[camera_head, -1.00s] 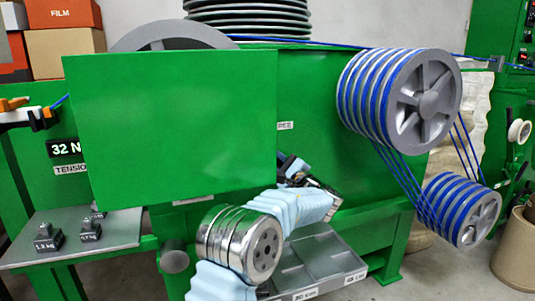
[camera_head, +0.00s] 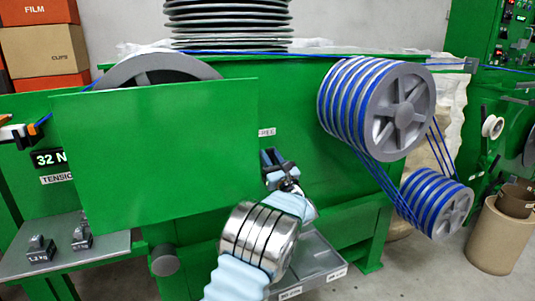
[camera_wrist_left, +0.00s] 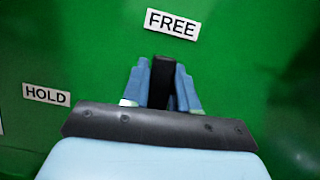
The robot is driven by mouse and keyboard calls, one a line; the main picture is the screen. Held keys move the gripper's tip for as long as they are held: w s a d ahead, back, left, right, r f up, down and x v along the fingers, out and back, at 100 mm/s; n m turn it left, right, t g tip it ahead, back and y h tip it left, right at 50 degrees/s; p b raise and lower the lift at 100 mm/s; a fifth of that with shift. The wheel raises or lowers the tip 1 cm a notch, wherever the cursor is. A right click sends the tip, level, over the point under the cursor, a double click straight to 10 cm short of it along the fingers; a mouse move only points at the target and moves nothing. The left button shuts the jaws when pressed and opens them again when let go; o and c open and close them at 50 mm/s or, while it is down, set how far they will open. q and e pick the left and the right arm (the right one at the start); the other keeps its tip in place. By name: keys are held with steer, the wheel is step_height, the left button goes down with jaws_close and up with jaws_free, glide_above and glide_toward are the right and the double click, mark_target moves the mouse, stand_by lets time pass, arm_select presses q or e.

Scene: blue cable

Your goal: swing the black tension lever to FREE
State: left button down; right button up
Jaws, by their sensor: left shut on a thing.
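My left gripper (camera_head: 272,160) reaches up to the green machine face, just right of the large green panel. In the left wrist view, its blue fingers (camera_wrist_left: 162,88) are shut on the black tension lever (camera_wrist_left: 162,80), which stands up between them. The lever's end lies just below the white FREE label (camera_wrist_left: 172,23). The HOLD label (camera_wrist_left: 46,94) is lower and to the left. My right gripper is not in view.
The green panel (camera_head: 155,155) stands close on the left and hides part of the machine. Pulleys wound with blue cable (camera_head: 376,108) are at the right. A grey tray (camera_head: 325,262) lies below my arm, and small weights (camera_head: 41,249) sit on a shelf at lower left.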

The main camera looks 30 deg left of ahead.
arm_select(q)
steer(key=shift+w+d+f+m+t, duration=0.2)
steer(key=shift+m+t, duration=0.1)
steer(key=shift+m, duration=0.4)
steer(key=c, duration=1)
jaws_free()
steer(key=shift+r, duration=0.1)
steer(key=shift+o, duration=0.2)
steer(key=b+v, duration=0.1)
steer(key=v, duration=1.2)
steer(key=shift+s+d+b, duration=0.25)
steer(key=shift+s+b, duration=0.1)
